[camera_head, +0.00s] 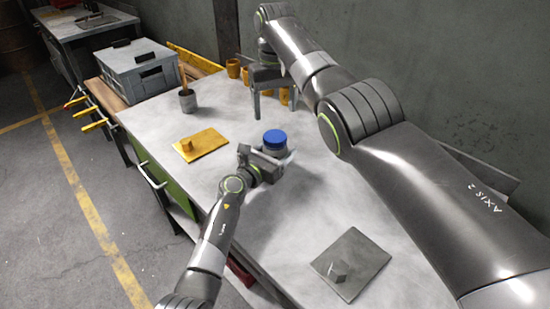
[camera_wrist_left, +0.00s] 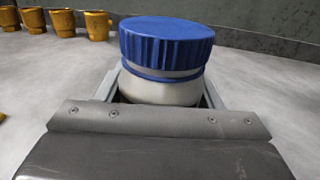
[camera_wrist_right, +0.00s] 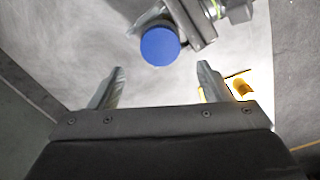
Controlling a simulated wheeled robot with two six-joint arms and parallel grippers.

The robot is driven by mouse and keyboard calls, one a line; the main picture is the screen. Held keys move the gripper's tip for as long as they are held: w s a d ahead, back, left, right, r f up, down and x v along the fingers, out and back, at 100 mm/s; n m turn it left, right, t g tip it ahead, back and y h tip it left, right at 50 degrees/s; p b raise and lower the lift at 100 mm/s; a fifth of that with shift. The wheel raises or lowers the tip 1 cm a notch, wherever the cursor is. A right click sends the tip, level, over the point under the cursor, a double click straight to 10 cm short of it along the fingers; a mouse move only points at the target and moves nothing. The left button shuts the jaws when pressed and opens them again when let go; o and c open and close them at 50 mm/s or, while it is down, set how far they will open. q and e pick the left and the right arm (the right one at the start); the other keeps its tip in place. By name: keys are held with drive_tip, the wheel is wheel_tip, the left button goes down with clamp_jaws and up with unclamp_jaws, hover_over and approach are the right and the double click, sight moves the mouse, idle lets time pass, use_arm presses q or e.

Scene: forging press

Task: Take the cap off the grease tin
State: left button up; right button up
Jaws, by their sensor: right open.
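The grease tin (camera_head: 274,151) is a pale, round jar, upright, with its ribbed blue cap (camera_head: 273,138) on top. In the left wrist view the cap (camera_wrist_left: 166,42) sits on the tin's pale body (camera_wrist_left: 160,88). My left gripper (camera_head: 270,158) has one finger on each side of the body, below the cap, and appears shut on it. My right gripper (camera_head: 275,108) is open and empty, pointing down above the table behind the tin. In the right wrist view the cap (camera_wrist_right: 160,46) lies beyond the fingertips, between their lines and apart from them.
A yellow plate with a small block (camera_head: 202,144) lies left of the tin. A grey plate with a block (camera_head: 350,264) lies at the front right. Several orange cups (camera_head: 233,68) stand at the back. A pot with a handle (camera_head: 187,100) and a grey box (camera_head: 138,70) stand left.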

sight(275, 136)
use_arm(q)
drive_tip(key=c, duration=0.9)
clamp_jaws()
use_arm(e)
drive_tip(key=shift+m, duration=0.3)
drive_tip(key=m, duration=0.3)
drive_tip(key=shift+f+m, duration=0.1)
drive_tip(key=shift+m, duration=0.3)
drive_tip(key=shift+f, duration=3.9)
drive_tip(key=c, duration=1)
drive_tip(key=n, duration=0.6)
